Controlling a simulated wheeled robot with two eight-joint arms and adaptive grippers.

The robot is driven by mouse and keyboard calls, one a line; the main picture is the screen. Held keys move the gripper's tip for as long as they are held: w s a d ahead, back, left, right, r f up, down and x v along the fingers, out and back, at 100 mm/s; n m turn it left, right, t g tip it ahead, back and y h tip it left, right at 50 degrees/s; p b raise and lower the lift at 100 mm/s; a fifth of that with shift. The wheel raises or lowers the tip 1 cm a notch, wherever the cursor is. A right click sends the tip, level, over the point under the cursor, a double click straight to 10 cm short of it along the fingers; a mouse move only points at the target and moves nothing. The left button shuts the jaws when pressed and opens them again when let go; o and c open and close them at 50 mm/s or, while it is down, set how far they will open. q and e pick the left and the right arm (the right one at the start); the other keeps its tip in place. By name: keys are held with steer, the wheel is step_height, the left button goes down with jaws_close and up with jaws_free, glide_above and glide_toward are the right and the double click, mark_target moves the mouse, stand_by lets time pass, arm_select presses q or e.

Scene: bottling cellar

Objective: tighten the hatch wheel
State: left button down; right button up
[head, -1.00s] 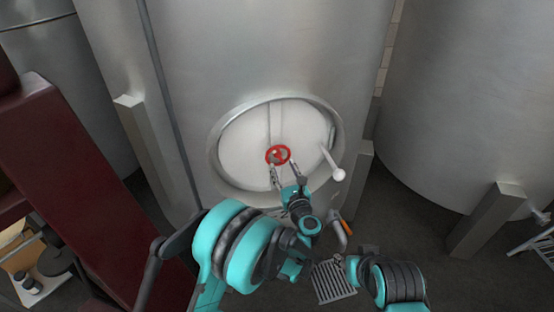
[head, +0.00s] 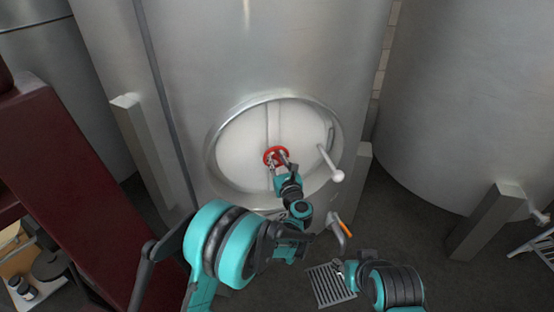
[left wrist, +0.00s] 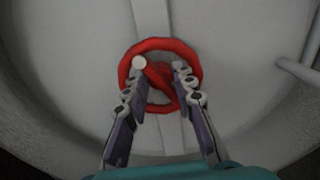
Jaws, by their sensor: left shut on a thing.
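The red hatch wheel (head: 268,153) sits at the middle of the round pale hatch (head: 240,140) on the steel tank. My left gripper (head: 278,160) is at the wheel, its fingers shut on it. In the left wrist view the red wheel (left wrist: 160,48) shows a ring and a crossbar, and the fingers of my left gripper (left wrist: 158,85) reach onto its two sides. Part of the wheel is hidden behind the fingers. My right gripper (head: 343,268) is low in the head view, away from the hatch; its fingers are too small to read.
A white-knobbed handle (head: 331,163) stands out at the hatch's right side. A pipe with an orange handle (head: 344,228) is below the hatch. A floor grate (head: 328,286) lies near my right arm. A dark red beam (head: 80,190) stands at left.

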arm_select(q)
steer(key=shift+m, duration=0.4)
steer(key=m+b, duration=0.1)
steer(key=m, duration=0.4)
steer(key=shift+m, duration=0.3)
steer(key=m, duration=0.3)
steer(key=shift+m+b, duration=0.3)
steer(key=shift+b, duration=0.05)
steer(key=m, duration=0.3)
steer(key=shift+m, duration=0.3)
steer(key=m, duration=0.5)
steer(key=shift+f+b, duration=0.1)
steer(key=shift+b, duration=0.3)
steer(key=m, duration=0.5)
steer(key=shift+m, duration=0.3)
